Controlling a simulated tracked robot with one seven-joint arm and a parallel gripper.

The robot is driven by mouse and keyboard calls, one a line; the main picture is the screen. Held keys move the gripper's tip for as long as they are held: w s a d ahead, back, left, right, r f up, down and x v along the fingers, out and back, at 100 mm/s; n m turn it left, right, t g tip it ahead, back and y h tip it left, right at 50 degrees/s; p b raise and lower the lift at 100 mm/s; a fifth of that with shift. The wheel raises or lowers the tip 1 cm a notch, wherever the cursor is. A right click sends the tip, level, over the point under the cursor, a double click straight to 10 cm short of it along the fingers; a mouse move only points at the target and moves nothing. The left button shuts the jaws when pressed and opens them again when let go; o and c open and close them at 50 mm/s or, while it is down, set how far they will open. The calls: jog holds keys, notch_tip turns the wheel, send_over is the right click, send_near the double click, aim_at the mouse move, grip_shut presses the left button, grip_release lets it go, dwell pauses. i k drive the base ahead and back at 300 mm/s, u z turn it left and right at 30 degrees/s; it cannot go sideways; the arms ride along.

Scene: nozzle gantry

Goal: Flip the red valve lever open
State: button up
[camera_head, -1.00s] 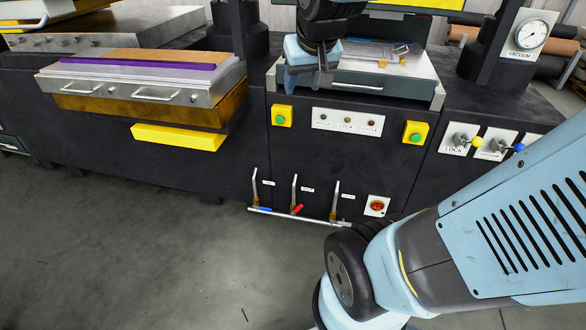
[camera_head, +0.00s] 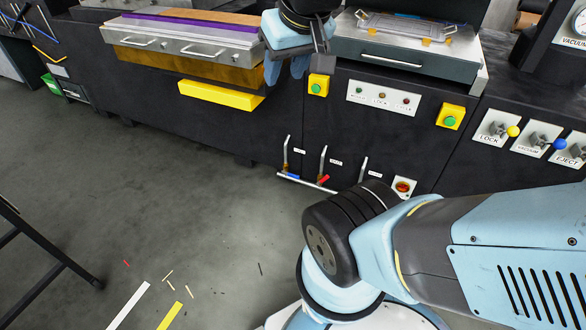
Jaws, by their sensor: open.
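The red valve lever (camera_head: 323,180) is small and sits low on the front of the dark machine, at the foot of the middle of three upright pipes. A blue lever (camera_head: 292,177) sits on the pipe to its left. A horizontal pipe (camera_head: 305,183) runs below them, and my arm covers its right end. My gripper (camera_head: 286,70) hangs at the upper middle, well above the red lever and apart from it. Its fingers point down, open, with nothing seen between them.
A yellow box with a green button (camera_head: 318,85) is just right of my gripper. A red button (camera_head: 403,187) is right of the pipes, close to my arm. A yellow step (camera_head: 220,96) juts out at left. The floor (camera_head: 200,190) before the levers is mostly clear.

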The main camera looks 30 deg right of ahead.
aim_at(327, 177)
jog(key=u, duration=0.35)
jog(key=k, duration=1.25)
jog(key=z, duration=0.95)
jog(key=i, duration=1.4)
